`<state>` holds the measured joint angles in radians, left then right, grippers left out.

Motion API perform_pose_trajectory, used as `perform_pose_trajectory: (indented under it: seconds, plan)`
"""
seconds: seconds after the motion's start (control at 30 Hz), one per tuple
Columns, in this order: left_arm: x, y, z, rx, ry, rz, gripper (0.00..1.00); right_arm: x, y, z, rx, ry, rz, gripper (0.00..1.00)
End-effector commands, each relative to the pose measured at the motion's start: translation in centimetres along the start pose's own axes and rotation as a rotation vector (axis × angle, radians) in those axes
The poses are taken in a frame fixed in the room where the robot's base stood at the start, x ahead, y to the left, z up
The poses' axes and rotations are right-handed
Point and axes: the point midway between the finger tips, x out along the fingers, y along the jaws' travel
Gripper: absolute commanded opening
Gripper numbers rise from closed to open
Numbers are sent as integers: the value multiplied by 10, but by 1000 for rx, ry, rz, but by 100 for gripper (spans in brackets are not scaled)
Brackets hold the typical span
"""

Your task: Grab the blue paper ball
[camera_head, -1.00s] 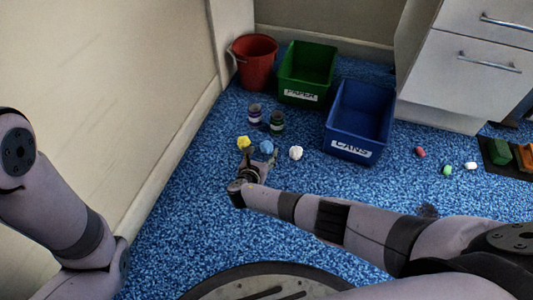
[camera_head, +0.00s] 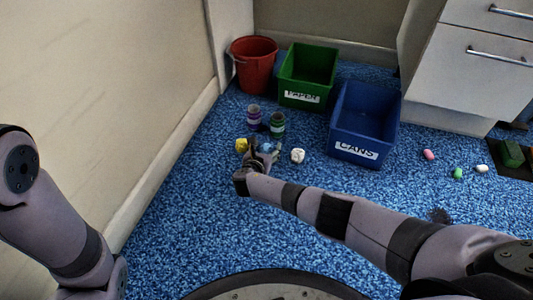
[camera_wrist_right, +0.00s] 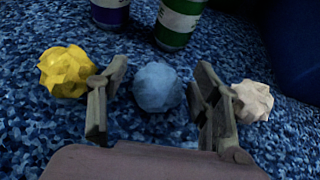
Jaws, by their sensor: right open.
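The blue paper ball (camera_wrist_right: 158,87) lies on the blue speckled floor, between the open fingers of my right gripper (camera_wrist_right: 158,100) in the right wrist view. The fingers stand apart on either side of it, and I cannot tell whether either one touches it. In the head view the blue paper ball (camera_head: 265,147) is partly hidden by my right gripper (camera_head: 257,156). A yellow paper ball (camera_wrist_right: 66,71) lies just left of the fingers and a white paper ball (camera_wrist_right: 252,100) just right. My left gripper is out of view; only my left arm shows.
Two cans, one purple (camera_head: 254,117) and one green (camera_head: 277,124), stand just behind the balls. Behind are a red bucket (camera_head: 254,68), the green PAPER bin (camera_head: 307,72) and the blue CANS bin (camera_head: 345,122). Small coloured pieces lie to the right. The floor in front is clear.

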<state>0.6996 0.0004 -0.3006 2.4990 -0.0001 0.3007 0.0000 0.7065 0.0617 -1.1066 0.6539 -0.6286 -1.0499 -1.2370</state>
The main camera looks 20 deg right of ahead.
Motion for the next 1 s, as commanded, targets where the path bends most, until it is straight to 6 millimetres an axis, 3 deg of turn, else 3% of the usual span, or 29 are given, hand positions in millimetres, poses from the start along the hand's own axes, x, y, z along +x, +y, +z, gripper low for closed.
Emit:
perform_pose_trajectory:
  seconds: [0.1,0.6,1.0]
  plan:
    - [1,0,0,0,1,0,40,0,0,1,0,0,0,57]
    - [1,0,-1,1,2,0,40,-1,0,0,0,0,0,25]
    - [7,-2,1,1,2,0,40,-3,0,6,1,0,0,25]
